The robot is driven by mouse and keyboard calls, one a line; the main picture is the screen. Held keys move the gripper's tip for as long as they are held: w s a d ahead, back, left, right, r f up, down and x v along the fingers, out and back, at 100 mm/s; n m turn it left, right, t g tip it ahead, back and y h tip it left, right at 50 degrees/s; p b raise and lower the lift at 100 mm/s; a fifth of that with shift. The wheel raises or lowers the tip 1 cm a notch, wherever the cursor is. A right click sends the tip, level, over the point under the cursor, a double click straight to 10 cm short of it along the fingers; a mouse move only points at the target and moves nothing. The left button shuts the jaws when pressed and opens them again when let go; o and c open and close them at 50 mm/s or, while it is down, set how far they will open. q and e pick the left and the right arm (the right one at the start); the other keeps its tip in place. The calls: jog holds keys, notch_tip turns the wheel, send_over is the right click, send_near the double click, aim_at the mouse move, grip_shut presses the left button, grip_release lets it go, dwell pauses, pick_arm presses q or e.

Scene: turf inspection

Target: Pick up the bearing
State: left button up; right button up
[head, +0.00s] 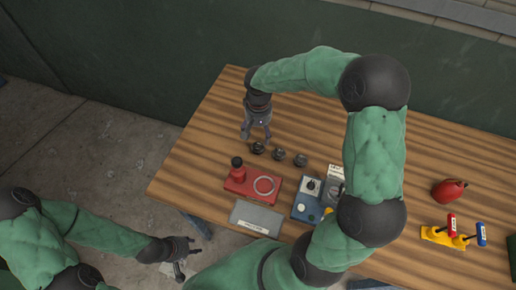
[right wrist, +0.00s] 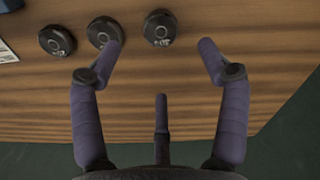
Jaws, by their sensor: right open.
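Three small dark round bearings stand in a row on the wooden table: a left one (head: 258,148), a middle one (head: 279,154) and a right one (head: 300,160). My right gripper (head: 256,132) is open and empty, pointing down just behind the left bearing. In the right wrist view, that bearing (right wrist: 161,27) lies ahead, between the lines of the spread fingers. The middle bearing (right wrist: 103,31) is partly behind a fingertip, and the other bearing (right wrist: 57,40) is further left. My left gripper (head: 190,258) is off the table's left side, with fingers spread and empty.
A red fixture with a ring (head: 250,183), a grey labelled plate (head: 256,217) and a blue device (head: 309,198) stand in front of the bearings. A red container (head: 449,190) and a yellow tool holder (head: 443,237) are at right. My right arm hides part of the table.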

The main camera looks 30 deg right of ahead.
aim_at(258, 147)
notch_tip(258, 147, down, 4)
jog(key=shift+r+b, duration=0.25)
jog(key=shift+b, duration=0.1)
jog(key=shift+a+f+b, duration=0.1)
jog(key=shift+f+b, duration=0.75)
jog(key=shift+f, duration=1.7)
jog(key=c, duration=1.4)
